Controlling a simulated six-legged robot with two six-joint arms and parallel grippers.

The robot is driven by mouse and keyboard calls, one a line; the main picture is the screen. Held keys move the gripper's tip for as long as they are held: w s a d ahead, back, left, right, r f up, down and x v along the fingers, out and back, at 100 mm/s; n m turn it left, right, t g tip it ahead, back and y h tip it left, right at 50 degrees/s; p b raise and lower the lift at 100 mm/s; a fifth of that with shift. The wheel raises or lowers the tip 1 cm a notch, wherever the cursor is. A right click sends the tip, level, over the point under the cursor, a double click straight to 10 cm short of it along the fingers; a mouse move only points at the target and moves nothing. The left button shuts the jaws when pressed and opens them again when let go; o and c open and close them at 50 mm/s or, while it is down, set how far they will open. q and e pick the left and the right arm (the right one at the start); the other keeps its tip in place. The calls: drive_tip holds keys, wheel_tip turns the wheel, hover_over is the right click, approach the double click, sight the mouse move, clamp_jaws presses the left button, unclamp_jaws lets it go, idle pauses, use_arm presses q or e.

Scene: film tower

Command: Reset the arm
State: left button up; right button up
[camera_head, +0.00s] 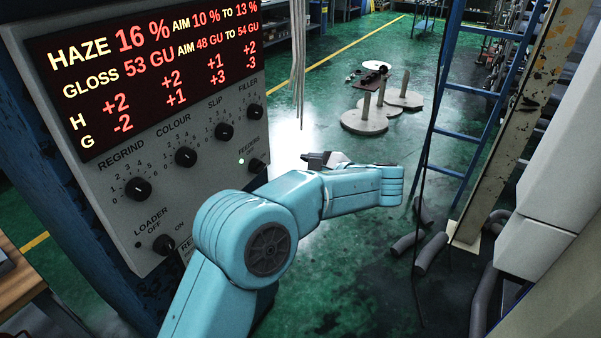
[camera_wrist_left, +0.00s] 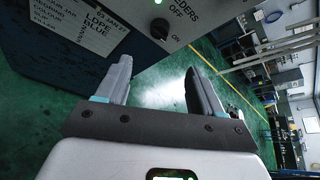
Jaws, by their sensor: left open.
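My left arm (camera_head: 290,215), pale blue, comes up from the bottom in the head view and bends at the elbow. Its left gripper (camera_head: 318,160) is beside the control panel's lower right edge, partly hidden behind the forearm. In the left wrist view the two dark fingers of the left gripper (camera_wrist_left: 158,82) stand wide apart with nothing between them. The feeders knob (camera_head: 257,165) is close to the left of the gripper; it also shows ahead of the fingers in the wrist view (camera_wrist_left: 160,28). My right gripper is not in view.
The control panel (camera_head: 75,188) has a red display reading haze 16 % and gloss 53 GU, with several black knobs below. Round bases with posts (camera_head: 364,121) sit on open green floor beyond.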

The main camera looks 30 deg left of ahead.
use_arm(q)
drive_tip(key=s+d+f+g+h, duration=0.1)
drive_tip(key=s+d+f+h, duration=0.15)
drive_tip(key=f, duration=0.65)
drive_tip(key=s+d+f+g+h, duration=0.15)
drive_tip(key=s+f+h, duration=0.25)
drive_tip(key=f, duration=0.5)
drive_tip(key=s+d+f+g+h, duration=0.1)
drive_tip(key=s+d+f+h, duration=0.15)
drive_tip(key=f, duration=0.65)
drive_tip(key=s+d+f+n+h, duration=0.2)
drive_tip(key=s+f+n, duration=0.1)
drive_tip(key=s+n, duration=0.2)
drive_tip(key=s+d+f+n+h, duration=0.3)
drive_tip(key=s+n, duration=0.3)
drive_tip(key=s, duration=0.4)
drive_tip(key=s+d+f+n+h, duration=0.2)
drive_tip(key=s+f+n+h, duration=0.1)
drive_tip(key=s, duration=0.5)
drive_tip(key=f+n, duration=0.1)
drive_tip(key=n, duration=0.1)
drive_tip(key=shift+s+d+f+n, duration=0.15)
drive_tip(key=shift+d+f+n, duration=0.05)
drive_tip(key=shift+f+n, duration=0.1)
drive_tip(key=c, duration=0.5)
drive_tip(key=shift+o, duration=0.2)
